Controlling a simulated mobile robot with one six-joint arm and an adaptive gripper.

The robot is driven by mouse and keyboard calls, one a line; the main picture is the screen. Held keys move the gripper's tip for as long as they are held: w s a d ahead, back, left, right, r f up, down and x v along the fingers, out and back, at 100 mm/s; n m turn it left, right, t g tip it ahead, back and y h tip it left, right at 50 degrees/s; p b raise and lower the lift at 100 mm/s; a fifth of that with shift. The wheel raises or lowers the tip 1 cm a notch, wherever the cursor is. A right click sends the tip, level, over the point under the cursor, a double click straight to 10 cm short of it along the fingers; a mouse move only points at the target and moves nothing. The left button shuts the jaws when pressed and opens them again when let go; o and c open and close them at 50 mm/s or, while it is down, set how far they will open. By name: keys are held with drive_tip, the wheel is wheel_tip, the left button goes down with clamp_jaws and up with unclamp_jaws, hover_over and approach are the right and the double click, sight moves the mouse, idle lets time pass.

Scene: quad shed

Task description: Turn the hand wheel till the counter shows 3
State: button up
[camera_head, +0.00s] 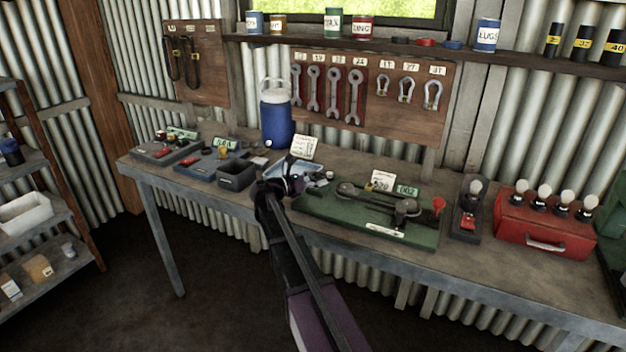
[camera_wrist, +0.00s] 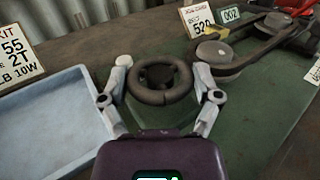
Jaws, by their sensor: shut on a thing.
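The dark hand wheel (camera_wrist: 153,97) stands on the green base board of a belt-and-pulley rig, in the middle of the wrist view. My gripper (camera_wrist: 168,78) is shut on the wheel, with one pale finger at each side of its rim. In the head view my gripper (camera_head: 283,187) is at the left end of the green board (camera_head: 330,208) and hides most of the wheel. The green counter (camera_wrist: 229,15) appears to read 002; it also shows in the head view (camera_head: 407,190). Two pulleys joined by a dark belt (camera_wrist: 250,55) lie right of the wheel.
A pale blue tray (camera_wrist: 45,125) lies close left of the wheel. A job card (camera_wrist: 200,18) stands behind the rig. A blue drinks jug (camera_head: 277,120) stands behind my gripper. A lamp stand (camera_head: 469,215) and red lamp box (camera_head: 545,228) are to the right.

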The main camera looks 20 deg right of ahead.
drive_tip(key=n+t, duration=0.1)
drive_tip(key=t, duration=0.1)
drive_tip(key=n+t+y, duration=0.1)
drive_tip(key=t, duration=0.1)
drive_tip(key=n+t, duration=0.2)
drive_tip(key=shift+s+d, duration=0.1)
drive_tip(key=shift+s, duration=0.3)
drive_tip(key=shift+w+n+t+y, duration=0.15)
drive_tip(key=shift+n+t+y, duration=2.1)
drive_tip(key=shift+t, duration=0.75)
drive_tip(key=shift+w+n+y, duration=0.1)
drive_tip(key=shift+n+y, duration=0.15)
drive_tip(key=o, duration=0.9)
drive_tip(key=v, duration=1.2)
drive_tip(key=shift+f, duration=0.15)
